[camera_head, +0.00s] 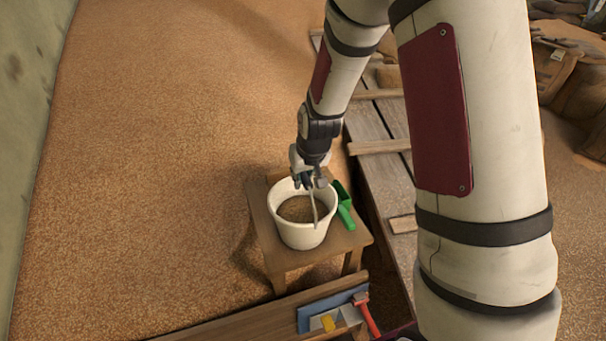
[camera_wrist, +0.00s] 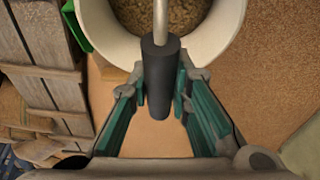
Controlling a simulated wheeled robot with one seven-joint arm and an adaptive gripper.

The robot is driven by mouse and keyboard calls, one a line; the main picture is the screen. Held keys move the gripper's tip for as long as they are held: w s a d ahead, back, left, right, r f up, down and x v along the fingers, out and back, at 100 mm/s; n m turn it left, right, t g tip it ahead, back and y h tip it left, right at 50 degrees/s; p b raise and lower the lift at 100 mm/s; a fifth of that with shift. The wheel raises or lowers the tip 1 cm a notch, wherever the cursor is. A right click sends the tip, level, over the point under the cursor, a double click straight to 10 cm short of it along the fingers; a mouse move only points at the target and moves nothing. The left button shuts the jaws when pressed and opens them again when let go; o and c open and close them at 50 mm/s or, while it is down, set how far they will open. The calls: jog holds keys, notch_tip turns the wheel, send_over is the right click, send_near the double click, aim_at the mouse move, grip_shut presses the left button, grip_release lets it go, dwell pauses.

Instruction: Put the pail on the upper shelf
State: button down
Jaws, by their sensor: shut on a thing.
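The white pail (camera_head: 303,235), partly filled with brown grain-like material, is upright over a small wooden stool (camera_head: 345,238). It seems to rest on the stool top, though its base contact is hard to see. In the wrist view the pail's rim (camera_wrist: 110,45) fills the top. My gripper (camera_head: 308,182) is above the pail's far side. In the wrist view my gripper (camera_wrist: 160,92) has its teal-padded fingers closed around the dark grip (camera_wrist: 159,75) of the pail's handle. No upper shelf can be clearly made out in either view.
A green scoop (camera_head: 344,207) lies beside the pail on the stool. Wooden planks (camera_head: 385,160) run along the right. A wooden board (camera_head: 270,312) at the bottom has a blue tray (camera_head: 316,309) and a red-handled tool (camera_head: 367,314). Grain-covered floor lies open to the left.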

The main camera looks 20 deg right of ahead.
jog(key=c, duration=1.5)
grip_release()
jog(key=shift+f, duration=0.1)
